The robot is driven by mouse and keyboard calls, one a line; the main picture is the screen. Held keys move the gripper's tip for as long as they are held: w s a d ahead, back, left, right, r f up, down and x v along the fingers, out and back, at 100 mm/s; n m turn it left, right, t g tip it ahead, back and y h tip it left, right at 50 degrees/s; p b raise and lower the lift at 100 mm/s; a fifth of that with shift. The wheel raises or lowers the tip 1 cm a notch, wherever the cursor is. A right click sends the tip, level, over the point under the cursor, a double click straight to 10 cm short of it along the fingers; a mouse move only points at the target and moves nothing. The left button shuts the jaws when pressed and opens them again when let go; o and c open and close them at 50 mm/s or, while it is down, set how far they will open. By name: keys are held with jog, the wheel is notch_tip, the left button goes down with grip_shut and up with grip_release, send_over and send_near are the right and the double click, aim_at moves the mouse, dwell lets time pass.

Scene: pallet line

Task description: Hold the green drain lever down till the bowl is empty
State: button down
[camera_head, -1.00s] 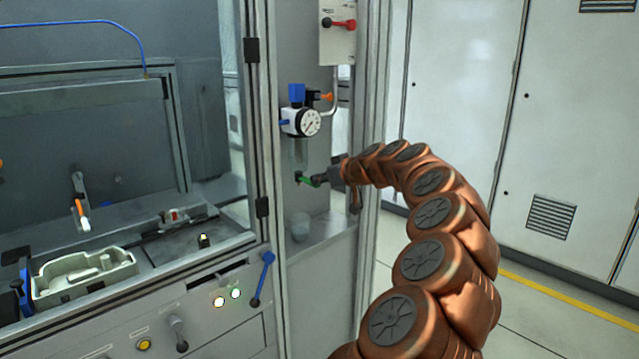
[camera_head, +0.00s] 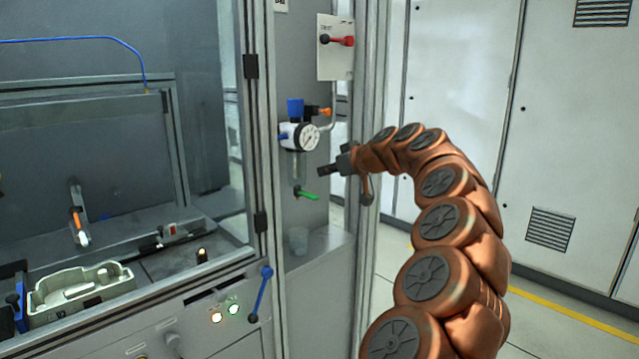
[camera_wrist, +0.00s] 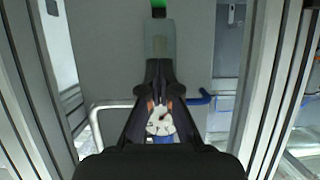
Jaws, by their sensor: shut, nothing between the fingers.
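The green drain lever (camera_head: 308,195) sticks out to the right below the clear filter bowl (camera_head: 299,168), under the round gauge (camera_head: 306,137). My gripper (camera_head: 321,171) is shut and empty, above and slightly right of the lever, apart from it in the head view. In the wrist view my gripper (camera_wrist: 160,66) points at the bowl (camera_wrist: 160,40), with a bit of the green lever (camera_wrist: 158,12) at the top edge. The liquid level in the bowl is too small to tell.
A panel with a red handle (camera_head: 345,41) hangs above the gauge. The metal frame post (camera_head: 366,230) stands close right of the ledge. A blue-handled lever (camera_head: 262,294) is lower left.

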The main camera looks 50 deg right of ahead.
jog(key=s+r, duration=0.4)
jog(key=shift+s+a, duration=0.1)
jog(key=shift+a, duration=0.05)
dwell(0.5)
